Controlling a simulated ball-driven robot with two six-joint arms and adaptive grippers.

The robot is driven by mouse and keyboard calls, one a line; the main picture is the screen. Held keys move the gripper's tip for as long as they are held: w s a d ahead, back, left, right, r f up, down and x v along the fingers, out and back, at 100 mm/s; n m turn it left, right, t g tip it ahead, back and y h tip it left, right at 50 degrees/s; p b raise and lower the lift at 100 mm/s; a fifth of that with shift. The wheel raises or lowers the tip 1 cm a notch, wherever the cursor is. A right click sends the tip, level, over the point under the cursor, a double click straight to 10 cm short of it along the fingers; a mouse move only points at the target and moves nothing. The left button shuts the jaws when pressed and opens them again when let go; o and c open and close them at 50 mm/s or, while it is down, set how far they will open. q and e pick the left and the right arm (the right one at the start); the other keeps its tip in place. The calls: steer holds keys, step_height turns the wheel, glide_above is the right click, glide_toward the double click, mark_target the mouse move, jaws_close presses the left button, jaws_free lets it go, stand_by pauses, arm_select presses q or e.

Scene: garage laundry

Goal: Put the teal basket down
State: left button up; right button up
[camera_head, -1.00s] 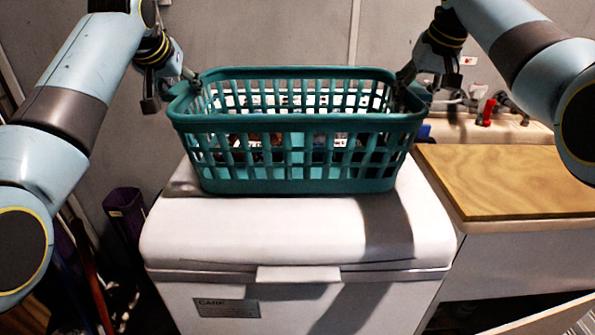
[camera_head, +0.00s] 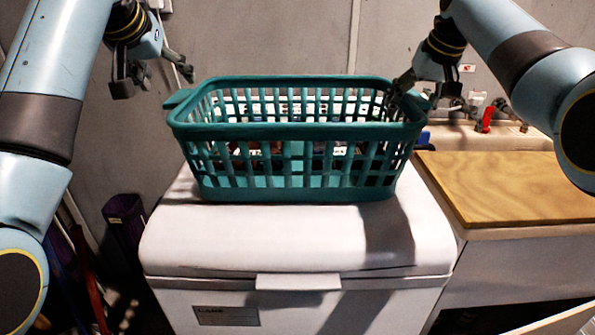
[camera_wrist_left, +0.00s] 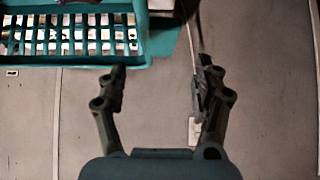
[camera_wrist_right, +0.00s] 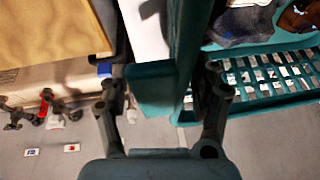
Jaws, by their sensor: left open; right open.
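The teal basket (camera_head: 296,132) sits upright on the white chest lid (camera_head: 290,238) in the head view, with clothes visible through its slats. My left gripper (camera_head: 157,82) is open and empty, above and left of the basket's left handle, clear of it. In the left wrist view the basket (camera_wrist_left: 95,52) lies at the upper left, outside the open fingers (camera_wrist_left: 160,85). My right gripper (camera_head: 428,98) is open at the basket's right end. In the right wrist view the teal handle (camera_wrist_right: 152,88) lies between the spread fingers (camera_wrist_right: 165,95).
A wooden board (camera_head: 505,185) on a counter stands right of the chest. Behind it is a sink (camera_head: 490,135) with a red-handled tap (camera_head: 487,115). A purple bin (camera_head: 126,220) stands at the left. The lid's front part is bare.

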steer(key=shift+r, duration=0.2)
arm_select(q)
steer(key=v, duration=0.3)
steer(key=shift+s+r, duration=0.3)
arm_select(e)
steer(key=v, duration=1.1)
steer(key=shift+s+r, duration=0.15)
steer(key=shift+r, duration=0.15)
